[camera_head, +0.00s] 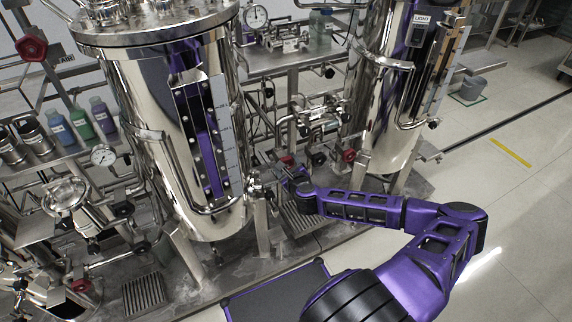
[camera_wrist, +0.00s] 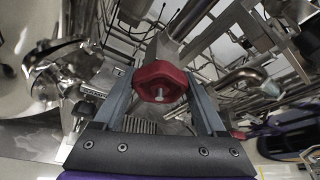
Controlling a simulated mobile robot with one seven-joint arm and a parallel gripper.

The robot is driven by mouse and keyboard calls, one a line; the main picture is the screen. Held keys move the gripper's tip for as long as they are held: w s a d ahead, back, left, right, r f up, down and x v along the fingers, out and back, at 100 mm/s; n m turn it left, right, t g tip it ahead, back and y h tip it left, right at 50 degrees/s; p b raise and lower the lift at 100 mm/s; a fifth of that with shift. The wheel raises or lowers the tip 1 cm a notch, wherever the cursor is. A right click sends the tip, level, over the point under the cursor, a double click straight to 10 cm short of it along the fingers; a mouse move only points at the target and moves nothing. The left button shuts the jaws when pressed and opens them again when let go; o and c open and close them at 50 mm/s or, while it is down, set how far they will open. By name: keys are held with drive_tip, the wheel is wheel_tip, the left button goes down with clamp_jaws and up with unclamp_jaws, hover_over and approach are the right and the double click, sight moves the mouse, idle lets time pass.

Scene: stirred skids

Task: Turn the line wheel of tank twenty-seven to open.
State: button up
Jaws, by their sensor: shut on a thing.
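A red wheel (camera_wrist: 160,83) sits between the two fingers of my gripper (camera_wrist: 162,92) in the wrist view, with a pale stem end at its centre. My gripper is shut on this wheel. In the head view my gripper (camera_head: 284,166) reaches in among the pipes between two steel tanks, and a little red of the wheel shows at its tip. The left tank (camera_head: 165,130) stands near, with a sight gauge on its side. The right tank (camera_head: 385,100) stands farther back. I cannot read a tank number, nor tell whether the valve is open.
Other red wheels show at the right tank's foot (camera_head: 348,155), at the lower left (camera_head: 80,285) and at the upper left (camera_head: 31,48). Pipes and tank legs crowd round my gripper. Bottles (camera_head: 100,115) stand on the left shelf. The floor at right (camera_head: 520,220) is clear.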

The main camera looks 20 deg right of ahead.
drive_tip(key=n+t+h, duration=0.1)
drive_tip(key=n+h, duration=0.1)
drive_tip(key=n, duration=0.2)
drive_tip(key=shift+n+t+h, duration=0.6)
drive_tip(key=shift+n+h, duration=0.2)
drive_tip(key=shift+n, duration=0.8)
drive_tip(key=shift+d, duration=0.1)
drive_tip(key=o, duration=1.3)
drive_tip(key=p+v, duration=0.1)
drive_tip(key=v, duration=1.6)
drive_tip(key=shift+s+p, duration=0.2)
drive_tip(key=shift+p, duration=0.1)
